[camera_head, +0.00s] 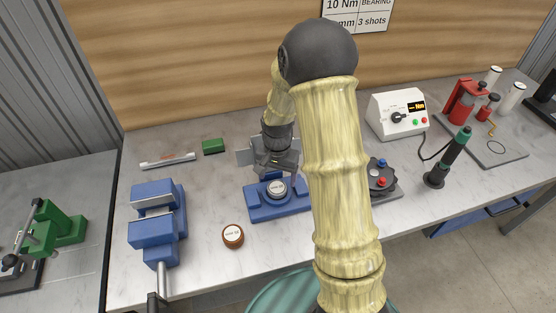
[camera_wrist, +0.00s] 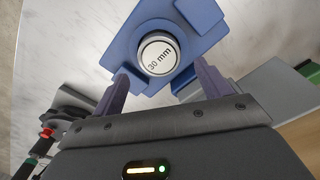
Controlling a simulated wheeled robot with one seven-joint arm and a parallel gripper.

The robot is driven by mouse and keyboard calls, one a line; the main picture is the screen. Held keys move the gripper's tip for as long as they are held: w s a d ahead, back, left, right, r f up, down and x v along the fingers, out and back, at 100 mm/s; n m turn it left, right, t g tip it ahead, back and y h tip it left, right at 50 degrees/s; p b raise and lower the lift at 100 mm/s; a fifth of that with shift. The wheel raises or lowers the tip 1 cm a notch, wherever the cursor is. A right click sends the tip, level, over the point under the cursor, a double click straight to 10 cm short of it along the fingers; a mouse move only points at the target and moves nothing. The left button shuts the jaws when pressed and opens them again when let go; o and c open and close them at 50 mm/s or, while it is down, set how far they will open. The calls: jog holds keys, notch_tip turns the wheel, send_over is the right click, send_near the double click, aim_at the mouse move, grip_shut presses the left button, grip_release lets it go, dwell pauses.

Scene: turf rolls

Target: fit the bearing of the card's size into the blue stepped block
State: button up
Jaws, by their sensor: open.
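The blue stepped block (camera_head: 262,211) stands on the bench in front of my gripper, and it fills the top of the wrist view (camera_wrist: 125,45). A silver-rimmed bearing (camera_head: 277,188) with a white face sits on the block's middle; the wrist view reads "30 mm" on this bearing (camera_wrist: 158,53). I cannot tell how deep it sits. A brown-rimmed round piece (camera_head: 232,235) with a white label lies on the bench left of the block; its label is too small to read. My gripper (camera_wrist: 162,78) is open and empty, its fingers apart, just behind the bearing.
The wall card (camera_head: 360,14) shows "10 Nm", "BEARING" and "3 shots"; my arm hides its millimetre number. A blue vise (camera_head: 155,232) stands left. A white meter box (camera_head: 398,113), a dark driver (camera_head: 446,160) and a button box (camera_head: 381,175) stand right. Bare bench surrounds the brown piece.

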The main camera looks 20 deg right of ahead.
aim_at(278, 186)
notch_tip(278, 186, up, 8)
jog(key=b, duration=0.1)
jog(key=shift+r, duration=0.15)
jog(key=shift+s, duration=0.1)
dwell(0.4)
jog(key=s+r+n+t, duration=0.1)
jog(key=s+n, duration=0.5)
jog(key=s, duration=0.8)
jog(key=shift+s+a+r+n+t, duration=0.15)
jog(key=shift+s+r+n+t, duration=0.2)
jog(key=shift+t, duration=0.45)
